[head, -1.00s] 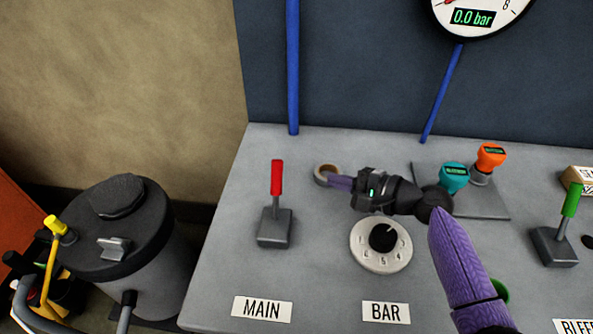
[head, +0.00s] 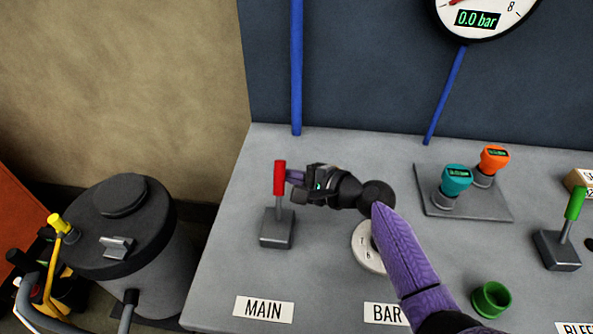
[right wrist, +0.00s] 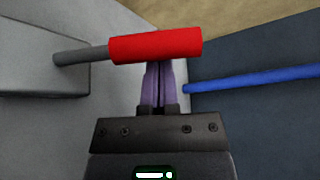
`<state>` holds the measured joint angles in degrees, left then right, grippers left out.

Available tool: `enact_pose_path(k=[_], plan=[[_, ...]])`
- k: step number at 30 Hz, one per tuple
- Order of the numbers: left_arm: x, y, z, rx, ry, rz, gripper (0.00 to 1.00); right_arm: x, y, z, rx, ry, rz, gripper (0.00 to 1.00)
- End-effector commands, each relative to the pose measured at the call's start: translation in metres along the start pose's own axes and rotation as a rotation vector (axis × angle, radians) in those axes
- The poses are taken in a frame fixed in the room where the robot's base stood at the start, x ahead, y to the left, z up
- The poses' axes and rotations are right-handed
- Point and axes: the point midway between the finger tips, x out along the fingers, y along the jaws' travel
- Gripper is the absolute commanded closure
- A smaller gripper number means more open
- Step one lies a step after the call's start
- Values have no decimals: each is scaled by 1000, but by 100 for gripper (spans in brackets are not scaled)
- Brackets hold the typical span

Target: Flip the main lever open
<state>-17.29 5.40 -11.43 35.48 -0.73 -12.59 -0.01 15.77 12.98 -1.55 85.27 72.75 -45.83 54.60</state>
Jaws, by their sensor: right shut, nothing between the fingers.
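The main lever has a red handle (head: 280,178) on a grey stem and a grey base block (head: 277,228), behind the MAIN label (head: 264,309). The lever stands nearly upright. My right gripper (head: 292,177) is at the right side of the red handle, its fingers pointing left. In the right wrist view, the shut purple fingers (right wrist: 158,85) meet the edge of the red handle (right wrist: 155,46), which crosses their tips. They touch or nearly touch it; I cannot tell which. Nothing is between them. My left gripper is not in view.
The BAR dial (head: 368,250) is partly hidden by my right arm. A teal knob (head: 456,180) and an orange knob (head: 494,158) stand to the right, beyond a green ring (head: 491,298). A green-handled lever (head: 574,204) is at far right. A dark tank (head: 130,230) stands left of the bench.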

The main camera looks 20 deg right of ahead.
Motion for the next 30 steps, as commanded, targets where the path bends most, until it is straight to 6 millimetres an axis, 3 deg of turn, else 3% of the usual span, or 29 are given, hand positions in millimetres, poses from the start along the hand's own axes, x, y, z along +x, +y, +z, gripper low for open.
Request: enact_pose_path(k=[30], plan=[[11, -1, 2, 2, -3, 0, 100, -8, 1, 13, -146, -1, -85, 100]])
